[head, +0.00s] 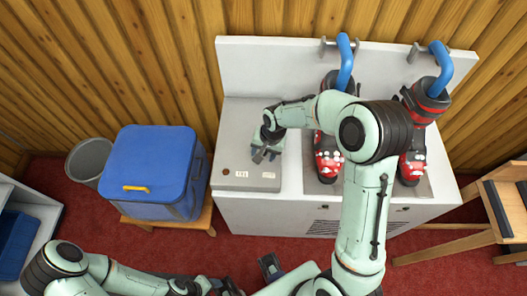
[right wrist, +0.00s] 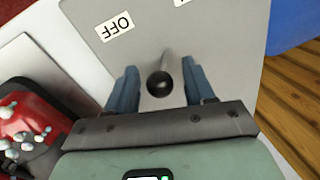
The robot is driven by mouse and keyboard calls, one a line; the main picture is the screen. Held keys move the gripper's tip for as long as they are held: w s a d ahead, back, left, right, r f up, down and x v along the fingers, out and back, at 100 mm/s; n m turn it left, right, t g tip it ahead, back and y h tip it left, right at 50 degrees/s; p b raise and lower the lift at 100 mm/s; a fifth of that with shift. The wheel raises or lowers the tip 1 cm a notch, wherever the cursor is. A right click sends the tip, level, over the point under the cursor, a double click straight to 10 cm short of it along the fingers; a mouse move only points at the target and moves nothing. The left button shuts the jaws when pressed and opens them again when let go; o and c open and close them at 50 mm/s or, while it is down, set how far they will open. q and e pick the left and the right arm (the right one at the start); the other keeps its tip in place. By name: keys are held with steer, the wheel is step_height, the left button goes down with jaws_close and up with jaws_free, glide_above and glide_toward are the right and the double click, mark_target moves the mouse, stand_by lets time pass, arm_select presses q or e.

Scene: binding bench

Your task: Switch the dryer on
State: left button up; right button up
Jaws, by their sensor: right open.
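The dryer (head: 230,125) is a pale cabinet against the wooden wall. Its grey control box (head: 250,181) has two small white labels; in the right wrist view the control box (right wrist: 225,60) shows an upside-down OFF label (right wrist: 117,25), with the other label cut off at the top edge. A lever with a black ball knob (right wrist: 160,84) rises from the box; I cannot tell which way it leans. My right gripper (head: 265,154) is over the box. In the wrist view my right gripper (right wrist: 160,88) is open, its fingers either side of the knob. My left gripper is low in the head view, its jaws unclear.
Two red and black boots (head: 328,160) (head: 412,165) hang on blue pipes (head: 345,60) right of the control box. A blue cool box (head: 150,170) with a yellow handle stands on a wooden stool at left. A grey bin (head: 88,160) and a wooden chair (head: 480,215) flank the area.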

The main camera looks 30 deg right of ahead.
steer(key=shift+c, duration=0.3)
jaws_close()
